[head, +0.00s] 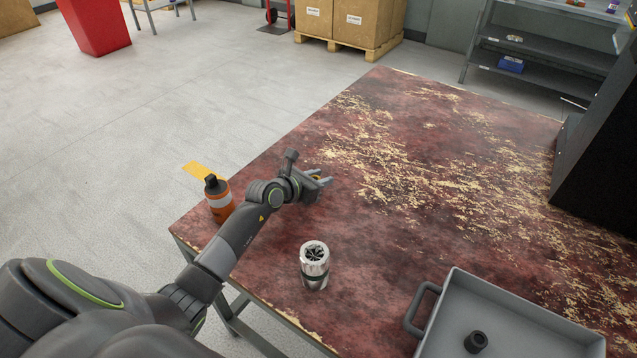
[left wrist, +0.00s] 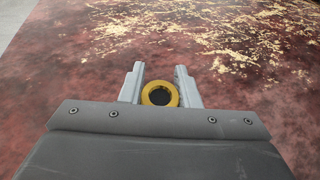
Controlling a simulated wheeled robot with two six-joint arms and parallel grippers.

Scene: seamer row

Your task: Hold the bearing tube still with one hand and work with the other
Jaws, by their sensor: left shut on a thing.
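My left gripper (head: 324,182) is low over the worn red table top, its fingers pointing right. It is shut on a round yellow thing with a dark, hollow-looking centre, which seems to be the bearing tube (head: 316,178). In the left wrist view the yellow rim (left wrist: 160,83) sits between the two grey fingers (left wrist: 160,70), seen end-on. How far it reaches down is hidden, and I cannot tell whether it touches the table. My right gripper is in neither view.
A silver cylinder with a slotted dark top (head: 314,270) stands near the front edge. An orange bottle (head: 221,206) stands at the left edge. A grey tray (head: 452,318) with a small black part (head: 475,342) is front right. A dark machine (head: 600,150) stands right. The table's middle is clear.

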